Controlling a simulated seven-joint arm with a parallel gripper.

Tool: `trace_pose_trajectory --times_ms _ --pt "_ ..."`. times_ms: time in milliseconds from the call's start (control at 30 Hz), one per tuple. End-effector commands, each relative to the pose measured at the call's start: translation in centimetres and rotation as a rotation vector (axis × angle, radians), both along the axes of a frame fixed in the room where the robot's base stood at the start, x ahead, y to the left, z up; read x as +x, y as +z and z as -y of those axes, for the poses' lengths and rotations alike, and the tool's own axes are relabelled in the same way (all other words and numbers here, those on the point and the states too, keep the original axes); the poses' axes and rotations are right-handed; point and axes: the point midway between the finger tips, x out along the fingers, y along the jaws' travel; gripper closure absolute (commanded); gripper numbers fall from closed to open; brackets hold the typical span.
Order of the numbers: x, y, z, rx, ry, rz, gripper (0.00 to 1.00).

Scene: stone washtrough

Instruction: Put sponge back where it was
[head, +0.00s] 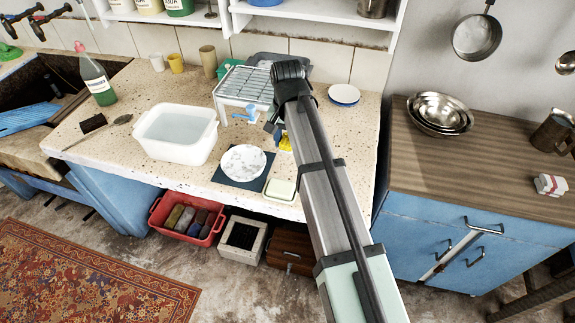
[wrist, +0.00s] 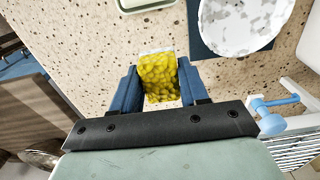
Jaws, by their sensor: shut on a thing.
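The yellow sponge (wrist: 158,78) is between the two blue fingers of my gripper (wrist: 158,84) in the wrist view, which are shut on it. In the head view the sponge (head: 286,143) shows as a small yellow patch beside my arm, over the speckled counter. It is to the right of the wire rack and just behind the marbled plate and the pale soap dish (head: 281,188). I cannot tell whether the sponge touches the counter. Most of my gripper is hidden behind my arm in the head view.
A marbled plate (head: 243,160) lies on a dark blue mat (head: 229,177). A wire rack (head: 240,86) with a blue brush (head: 250,111) stands behind it. A white water tub (head: 176,150) is at left. Bare counter (head: 344,135) lies right of my arm.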

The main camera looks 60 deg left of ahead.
Motion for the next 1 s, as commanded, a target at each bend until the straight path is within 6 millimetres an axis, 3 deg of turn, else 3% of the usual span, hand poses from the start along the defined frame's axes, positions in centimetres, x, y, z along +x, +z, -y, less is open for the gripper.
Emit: trace_pose_trajectory --times_ms 300,800,1000 --pt "0.0 -4.8 0.1 -0.001 0.0 0.0 0.85" --pt "0.0 -9.3 0.1 0.0 0.001 0.0 0.85" --pt "0.0 -9.3 0.0 0.001 0.001 0.001 0.85"
